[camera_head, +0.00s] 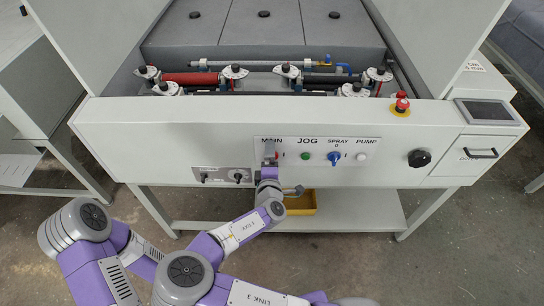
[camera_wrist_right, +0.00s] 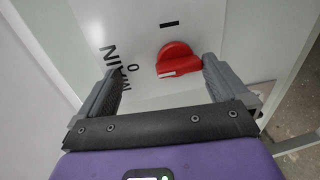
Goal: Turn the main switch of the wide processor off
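The MAIN switch of the wide processor is a red rotary knob (camera_wrist_right: 180,58) with a white stripe in the right wrist view. The stripe runs roughly left to right in that view; the 0 mark is to its left and the I mark above it. I cannot tell surely which mark it is set to. My right gripper (camera_wrist_right: 160,82) is open around the knob, its right finger close to it and its left finger farther off. Contact is not clear. In the head view my right gripper (camera_head: 269,158) is at the panel under MAIN and mostly hides the knob. My left gripper is not in view.
The white panel also holds a green JOG button (camera_head: 305,155), a blue SPRAY switch (camera_head: 334,157) and a pale PUMP button (camera_head: 361,156). A black knob (camera_head: 419,158) and a red emergency stop (camera_head: 402,103) are to the right. A yellow bin (camera_head: 302,204) is below.

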